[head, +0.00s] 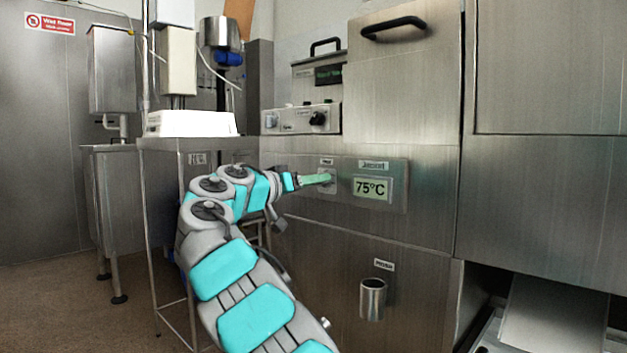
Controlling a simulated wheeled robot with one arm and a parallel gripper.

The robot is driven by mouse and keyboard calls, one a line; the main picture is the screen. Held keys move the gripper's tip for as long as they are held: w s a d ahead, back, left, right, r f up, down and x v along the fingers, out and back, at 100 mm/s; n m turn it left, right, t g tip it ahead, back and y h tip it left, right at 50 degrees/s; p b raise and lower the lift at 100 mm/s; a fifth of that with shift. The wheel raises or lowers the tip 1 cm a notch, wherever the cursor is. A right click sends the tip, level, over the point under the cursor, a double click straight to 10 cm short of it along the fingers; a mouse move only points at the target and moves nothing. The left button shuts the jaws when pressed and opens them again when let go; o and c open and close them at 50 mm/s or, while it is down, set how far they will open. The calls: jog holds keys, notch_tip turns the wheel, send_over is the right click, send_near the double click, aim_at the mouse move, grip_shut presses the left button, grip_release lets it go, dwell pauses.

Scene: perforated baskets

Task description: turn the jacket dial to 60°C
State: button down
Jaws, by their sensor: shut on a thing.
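The jacket control panel (397,198) is on the steel machine front. Its display (372,189) reads 75°C. A small label sits above the display and another above the dial area. My gripper (328,178) reaches the panel from the left, its green fingers at the dial (331,186) left of the display. The gripper is shut on the dial, which the fingers mostly cover. The dial's pointer and markings cannot be made out.
A metal cup-like fitting (372,298) sticks out lower on the machine front. A black handle (393,27) and a unit with a black knob (317,118) are above. A steel stand with a white perforated basket (191,124) is at the left.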

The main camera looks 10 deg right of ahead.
jog(key=shift+w+a+f+n+p, duration=0.1)
jog(key=shift+n+p, duration=3.4)
jog(key=shift+p, duration=0.4)
jog(key=shift+w+f+n+p, duration=0.1)
jog(key=shift+n+p, duration=3.4)
jog(key=shift+p, duration=0.4)
jog(key=shift+f, duration=0.1)
jog(key=shift+c, duration=2)
grip_release()
jog(key=shift+s+a, duration=0.1)
jog(key=v, duration=0.7)
jog(key=shift+s+a+b, duration=0.2)
jog(key=shift+a+b, duration=0.05)
jog(key=shift+b, duration=0.15)
